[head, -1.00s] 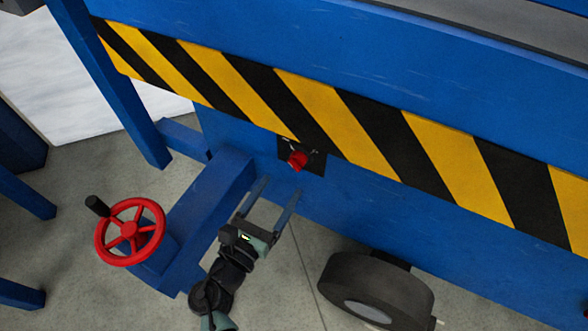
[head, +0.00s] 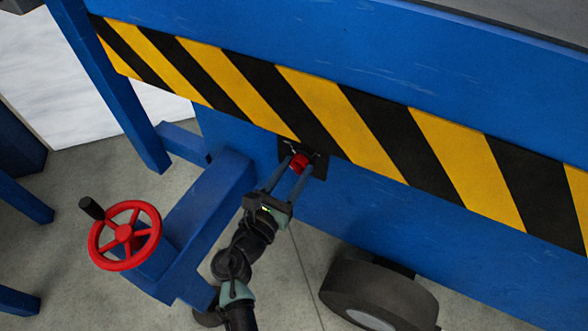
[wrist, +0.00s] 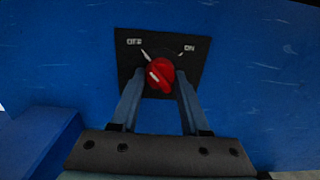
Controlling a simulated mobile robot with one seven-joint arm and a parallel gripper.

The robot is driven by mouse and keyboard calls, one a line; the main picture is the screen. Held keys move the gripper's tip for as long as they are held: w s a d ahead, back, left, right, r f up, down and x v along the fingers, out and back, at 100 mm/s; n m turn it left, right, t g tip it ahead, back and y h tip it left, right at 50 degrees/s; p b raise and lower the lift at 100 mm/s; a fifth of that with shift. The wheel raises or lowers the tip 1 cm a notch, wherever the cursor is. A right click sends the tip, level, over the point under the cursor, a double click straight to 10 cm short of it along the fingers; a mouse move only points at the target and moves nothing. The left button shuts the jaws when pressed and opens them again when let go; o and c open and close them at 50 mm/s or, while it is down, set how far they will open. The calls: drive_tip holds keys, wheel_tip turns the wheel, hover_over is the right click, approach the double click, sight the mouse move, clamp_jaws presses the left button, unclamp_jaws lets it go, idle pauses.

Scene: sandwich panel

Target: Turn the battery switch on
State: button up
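The battery switch is a red knob (head: 300,162) on a black square plate (head: 320,166) on the blue panel, just under the striped band. In the wrist view the red knob (wrist: 160,75) sits on the plate (wrist: 192,50), marked OFF at left and ON at right. A white mark on the knob and a white line on the plate point up-left, toward OFF. My gripper (head: 289,171) has its two fingers apart, one on each side of the knob. In the wrist view the fingertips (wrist: 158,78) flank the knob closely; I cannot tell whether they touch it.
A red handwheel (head: 124,235) with a black handle stands at the lower left on a blue beam (head: 215,195). A black wheel (head: 375,290) is below right of my gripper. The striped band (head: 380,130) runs above the switch.

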clamp_jaws()
drive_tip(key=shift+m, duration=0.3)
drive_tip(key=shift+a+m+b, duration=0.1)
drive_tip(key=shift+m+b, duration=4.9)
drive_tip(key=shift+m, duration=3.6)
drive_tip(key=o, duration=0.7)
unclamp_jaws()
drive_tip(key=shift+r, duration=0.1)
drive_tip(key=shift+c, duration=0.2)
